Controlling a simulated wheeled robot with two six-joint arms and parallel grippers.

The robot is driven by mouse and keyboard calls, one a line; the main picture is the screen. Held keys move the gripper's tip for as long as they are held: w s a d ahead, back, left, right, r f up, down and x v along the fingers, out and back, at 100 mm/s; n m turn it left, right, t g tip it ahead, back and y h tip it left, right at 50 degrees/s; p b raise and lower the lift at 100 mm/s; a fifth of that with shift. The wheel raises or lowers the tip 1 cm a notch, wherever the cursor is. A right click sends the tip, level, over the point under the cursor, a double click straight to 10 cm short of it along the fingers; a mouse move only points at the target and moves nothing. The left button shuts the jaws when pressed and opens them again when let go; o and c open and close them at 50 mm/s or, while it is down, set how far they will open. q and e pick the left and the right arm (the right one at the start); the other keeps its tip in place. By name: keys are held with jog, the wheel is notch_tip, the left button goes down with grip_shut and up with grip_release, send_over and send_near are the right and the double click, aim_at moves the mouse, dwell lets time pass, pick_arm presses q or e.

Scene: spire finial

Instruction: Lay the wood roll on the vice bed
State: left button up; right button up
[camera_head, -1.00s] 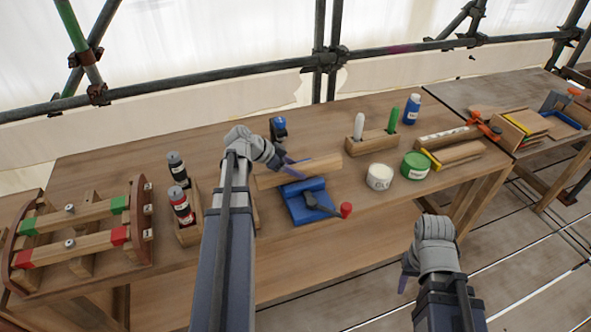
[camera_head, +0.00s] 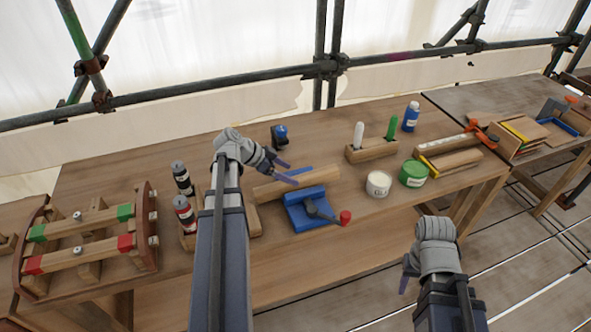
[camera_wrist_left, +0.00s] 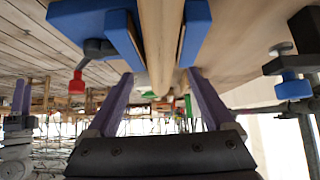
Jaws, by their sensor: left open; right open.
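The wood roll (camera_head: 310,181) is a long pale bar lying between the blue jaws of the vice (camera_head: 303,213). In the left wrist view, the roll (camera_wrist_left: 160,45) runs between two blue jaws (camera_wrist_left: 196,25). I cannot tell how closely it touches the bed. My right gripper (camera_head: 404,278) hangs in front of the bench, away from the roll.
The vice's dark handle has a red knob (camera_head: 345,217). A blue-and-black item (camera_head: 280,135) stands behind the roll. Bottles (camera_head: 184,212) stand left, and a white tub (camera_head: 378,184) and green tub (camera_head: 413,173) right. A clamped rack (camera_head: 90,240) stands far left.

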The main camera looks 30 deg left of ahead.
pick_arm(q)
jog(key=p+v, duration=0.3)
jog(key=v, duration=0.3)
jog(key=shift+r, duration=0.25)
jog(key=shift+s+a+r+p, duration=0.35)
jog(key=shift+a+p, duration=0.05)
jog(key=shift+p, duration=0.2)
